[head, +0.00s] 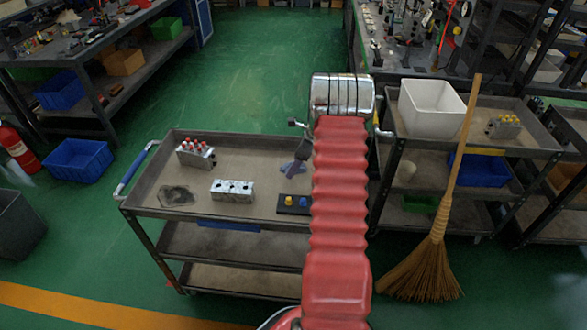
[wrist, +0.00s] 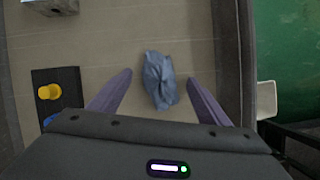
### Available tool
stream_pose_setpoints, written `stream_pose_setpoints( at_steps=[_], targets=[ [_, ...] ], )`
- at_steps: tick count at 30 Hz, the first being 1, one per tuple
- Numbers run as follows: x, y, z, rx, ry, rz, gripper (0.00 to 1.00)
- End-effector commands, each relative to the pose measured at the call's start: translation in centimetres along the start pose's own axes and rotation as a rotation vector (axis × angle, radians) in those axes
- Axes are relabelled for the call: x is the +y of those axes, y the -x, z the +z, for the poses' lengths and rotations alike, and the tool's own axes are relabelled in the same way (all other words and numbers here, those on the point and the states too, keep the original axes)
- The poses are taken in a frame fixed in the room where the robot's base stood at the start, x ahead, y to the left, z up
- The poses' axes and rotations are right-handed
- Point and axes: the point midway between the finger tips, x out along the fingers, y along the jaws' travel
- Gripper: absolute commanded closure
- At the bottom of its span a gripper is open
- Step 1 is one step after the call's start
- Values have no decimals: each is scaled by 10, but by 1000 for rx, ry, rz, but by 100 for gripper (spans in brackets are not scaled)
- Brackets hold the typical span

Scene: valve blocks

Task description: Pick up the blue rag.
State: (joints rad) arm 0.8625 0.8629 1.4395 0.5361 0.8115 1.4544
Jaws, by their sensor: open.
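The blue rag (wrist: 159,80) lies crumpled on the tan cart top in the wrist view. My gripper (wrist: 160,80) is open above the cart, with one purple finger to the left of the rag and one to the right. Neither finger appears to touch it, and their height above the cart is hard to judge. In the head view the rag (head: 293,168) shows as a small grey-blue shape beside my red arm. My arm hides part of the cart's right side there.
A broom (head: 440,230) leans by the right cart.

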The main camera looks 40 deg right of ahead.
Motion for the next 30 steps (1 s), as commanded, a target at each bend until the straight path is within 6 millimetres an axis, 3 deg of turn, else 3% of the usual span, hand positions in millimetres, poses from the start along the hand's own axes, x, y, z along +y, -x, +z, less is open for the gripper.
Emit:
stream_pose_setpoints(
  at_steps=[4,22,30],
  targets=[
    [0,0,0,0,0,0,29],
    [0,0,0,0,0,0,71],
    [0,2,0,0,0,0,72]
  ],
)
